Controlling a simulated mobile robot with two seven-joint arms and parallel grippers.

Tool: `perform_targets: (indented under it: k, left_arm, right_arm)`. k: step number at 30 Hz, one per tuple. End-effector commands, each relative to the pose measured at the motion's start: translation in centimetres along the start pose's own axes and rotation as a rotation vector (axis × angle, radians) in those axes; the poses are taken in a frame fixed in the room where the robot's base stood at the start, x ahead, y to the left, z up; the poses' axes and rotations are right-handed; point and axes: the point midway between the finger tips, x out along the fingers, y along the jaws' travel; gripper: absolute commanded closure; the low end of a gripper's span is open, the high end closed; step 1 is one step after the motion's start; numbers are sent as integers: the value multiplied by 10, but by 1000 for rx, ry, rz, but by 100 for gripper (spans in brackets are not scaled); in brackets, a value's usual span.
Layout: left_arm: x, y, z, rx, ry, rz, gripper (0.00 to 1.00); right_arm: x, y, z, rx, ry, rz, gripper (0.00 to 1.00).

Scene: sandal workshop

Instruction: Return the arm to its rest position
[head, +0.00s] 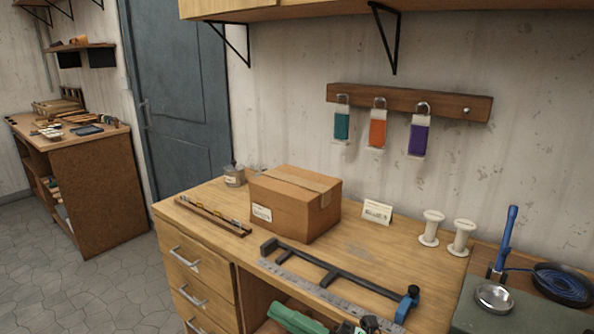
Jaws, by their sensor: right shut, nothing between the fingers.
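My right gripper (362,326) shows only in part, as dark pieces at the bottom edge of the head view, in front of the workbench (205,210). It looks shut, with nothing seen held in it, and is apart from the things on the bench top. My left gripper is not in view.
A cardboard box (285,205) stands on the bench. A dark bar clamp (335,273) and a metal ruler (310,287) lie near its front edge. Two white spools (431,228) stand at right, near a blue-handled tool (507,238). Floor (95,290) at left is clear.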

Motion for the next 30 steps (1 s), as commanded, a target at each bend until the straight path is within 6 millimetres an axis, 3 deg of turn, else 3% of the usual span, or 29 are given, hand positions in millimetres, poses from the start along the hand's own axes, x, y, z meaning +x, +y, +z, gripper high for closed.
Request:
perform_targets:
  k: [5, 10, 15, 18, 21, 24, 30]
  left_arm:
    - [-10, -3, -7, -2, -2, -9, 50]
    - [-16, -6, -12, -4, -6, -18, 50]
    - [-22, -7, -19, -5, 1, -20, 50]
    - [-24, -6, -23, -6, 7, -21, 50]
    - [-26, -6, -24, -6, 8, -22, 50]
    - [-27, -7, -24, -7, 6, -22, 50]
    - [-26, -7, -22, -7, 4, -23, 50]
  right_arm:
    - [-59, -28, 37, 387, -406, 119, 100]
    - [-146, -87, 48, 747, -808, 169, 100]
    - [-242, -156, 15, 1085, -1190, 170, 100]
    - [-284, -184, -15, 1230, -1354, 157, 100]
    - [-310, -201, -40, 1327, -1461, 147, 100]
    - [-325, -210, -54, 1380, -1520, 139, 100]
    - [-330, -213, -60, 1398, -1540, 135, 100]
